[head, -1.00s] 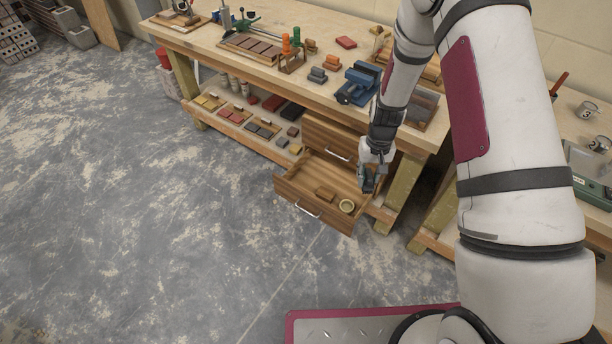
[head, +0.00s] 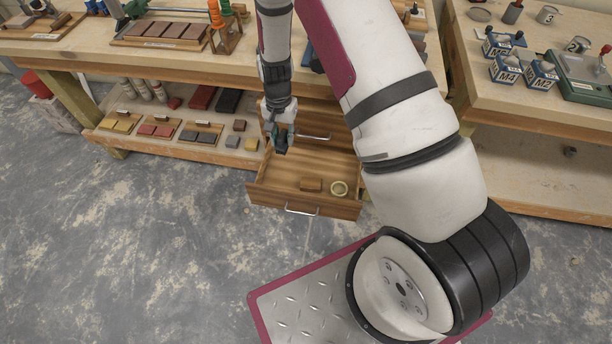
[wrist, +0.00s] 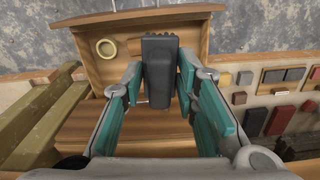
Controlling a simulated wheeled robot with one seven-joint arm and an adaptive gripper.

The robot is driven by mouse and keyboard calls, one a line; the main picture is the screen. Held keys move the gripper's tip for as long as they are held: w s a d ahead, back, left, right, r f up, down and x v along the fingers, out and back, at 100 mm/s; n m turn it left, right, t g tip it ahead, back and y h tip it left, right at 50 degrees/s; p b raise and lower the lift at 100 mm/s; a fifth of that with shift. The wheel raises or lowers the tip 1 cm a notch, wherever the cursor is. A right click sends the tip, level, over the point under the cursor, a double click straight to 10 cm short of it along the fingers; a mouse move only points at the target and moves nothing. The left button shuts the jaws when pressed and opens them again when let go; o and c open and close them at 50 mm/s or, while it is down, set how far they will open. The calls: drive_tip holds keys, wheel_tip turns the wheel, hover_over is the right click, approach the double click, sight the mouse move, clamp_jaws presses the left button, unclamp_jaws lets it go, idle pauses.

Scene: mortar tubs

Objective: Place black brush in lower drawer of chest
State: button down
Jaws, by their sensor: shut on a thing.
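My gripper (head: 281,148) is shut on the black brush (wrist: 160,68), which shows between the teal finger pads in the wrist view. In the head view the brush is small and hard to tell from the fingers. The chest's lower drawer (head: 335,208) is pulled open, and my gripper is over its left rear part in that view. I cannot tell how high the brush is above the drawer floor. The upper drawer (head: 322,124) looks shut, just behind the open one.
In the lower drawer lie a brown block (head: 311,184) and a pale green round ring or cup (head: 339,188). A low shelf (head: 190,143) with several coloured blocks is to the left. The bench top (head: 70,52) overhangs.

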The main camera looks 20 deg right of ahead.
drive_tip(key=w+f+m+b, duration=0.6)
drive_tip(key=f+m+b, duration=0.1)
drive_tip(key=f+b, duration=0.45)
drive_tip(key=m+b, duration=1)
drive_tip(key=b, duration=0.4)
approach(280, 183)
wheel_tip(280, 183, down, 5)
drive_tip(key=b, duration=0.4)
drive_tip(key=shift+r, duration=0.1)
drive_tip(key=c, duration=1.7)
unclamp_jaws()
drive_tip(key=o, duration=0.5)
drive_tip(key=shift+c, duration=0.2)
